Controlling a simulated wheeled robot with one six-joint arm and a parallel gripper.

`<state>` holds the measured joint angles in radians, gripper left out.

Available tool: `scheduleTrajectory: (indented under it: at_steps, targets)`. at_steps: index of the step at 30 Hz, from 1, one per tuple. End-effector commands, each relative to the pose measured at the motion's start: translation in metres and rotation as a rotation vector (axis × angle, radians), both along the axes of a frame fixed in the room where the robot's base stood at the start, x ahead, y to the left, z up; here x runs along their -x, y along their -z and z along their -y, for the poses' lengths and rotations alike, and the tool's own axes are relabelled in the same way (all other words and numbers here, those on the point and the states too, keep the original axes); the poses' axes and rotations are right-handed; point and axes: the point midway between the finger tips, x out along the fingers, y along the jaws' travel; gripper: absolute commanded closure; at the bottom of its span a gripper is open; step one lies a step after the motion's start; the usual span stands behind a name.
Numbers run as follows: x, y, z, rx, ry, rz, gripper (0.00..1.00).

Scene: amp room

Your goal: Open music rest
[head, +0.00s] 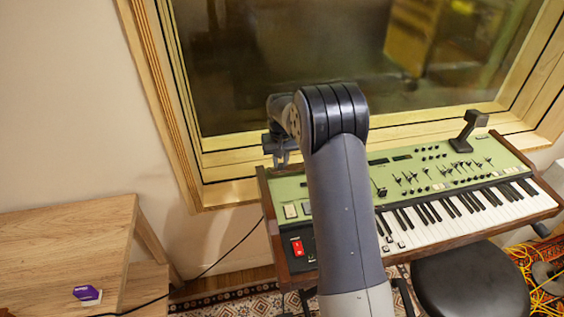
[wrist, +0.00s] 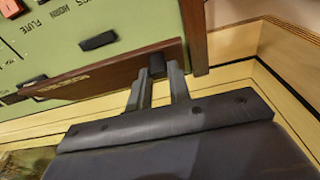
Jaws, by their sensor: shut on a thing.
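A green-topped keyboard (head: 440,172) with wooden ends stands below the window. In the wrist view, a thin brown wooden panel (wrist: 105,73), which looks like the music rest, runs along the edge of the green top (wrist: 120,22). A small dark tab (wrist: 157,63) sits at its right end. My gripper (wrist: 160,75) is shut on this tab, one finger on each side. In the head view, my gripper (head: 281,158) is beyond the keyboard's back left corner. My arm hides part of the keyboard there, and I cannot make out the panel in that view.
The window frame (head: 230,193) is close behind the keyboard and my gripper. A wooden table (head: 60,250) with a small purple-and-white box (head: 87,294) stands at left. A black stool (head: 470,284) is in front of the keyboard. Yellow cables (head: 533,272) lie at right.

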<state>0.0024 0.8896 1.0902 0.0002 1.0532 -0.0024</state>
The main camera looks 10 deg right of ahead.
Motion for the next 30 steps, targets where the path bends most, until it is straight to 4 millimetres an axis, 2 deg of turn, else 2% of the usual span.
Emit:
scheduleTrajectory:
  at_steps: [1,12,30]
  targets:
    - [-0.01,-0.008,0.0,0.0,0.0,0.022,1.0]
    - [-0.044,-0.017,0.0,0.0,0.0,0.02,1.0]
    - [-0.095,-0.006,0.0,0.0,0.0,0.013,1.0]
